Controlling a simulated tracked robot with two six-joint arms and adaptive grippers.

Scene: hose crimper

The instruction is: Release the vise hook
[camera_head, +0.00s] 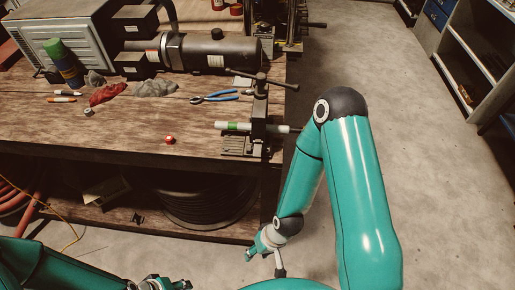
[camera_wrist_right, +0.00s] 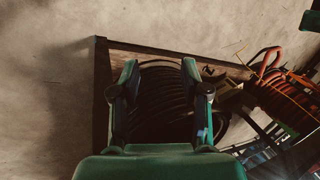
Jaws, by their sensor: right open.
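The vise (camera_head: 259,128) stands at the bench's right front corner in the head view. A dark bar handle (camera_head: 262,79) tops it, and a light hose piece with a green band (camera_head: 236,127) sits in it. I cannot tell which part is the hook. My right gripper (camera_head: 262,249) is below and in front of the vise, apart from it. In the right wrist view its fingers (camera_wrist_right: 160,72) are spread and empty, facing a dark hose coil. My left gripper (camera_head: 163,285) is partly cut off at the bottom edge; its fingers are unclear.
Blue-handled pliers (camera_head: 218,97), a red rag (camera_head: 107,94), a grey rag (camera_head: 156,88) and a dark cylindrical machine (camera_head: 200,52) lie on the wooden bench (camera_head: 130,130). The hose coil (camera_head: 205,203) is on the lower shelf. Concrete floor (camera_head: 420,120) right of the bench is clear.

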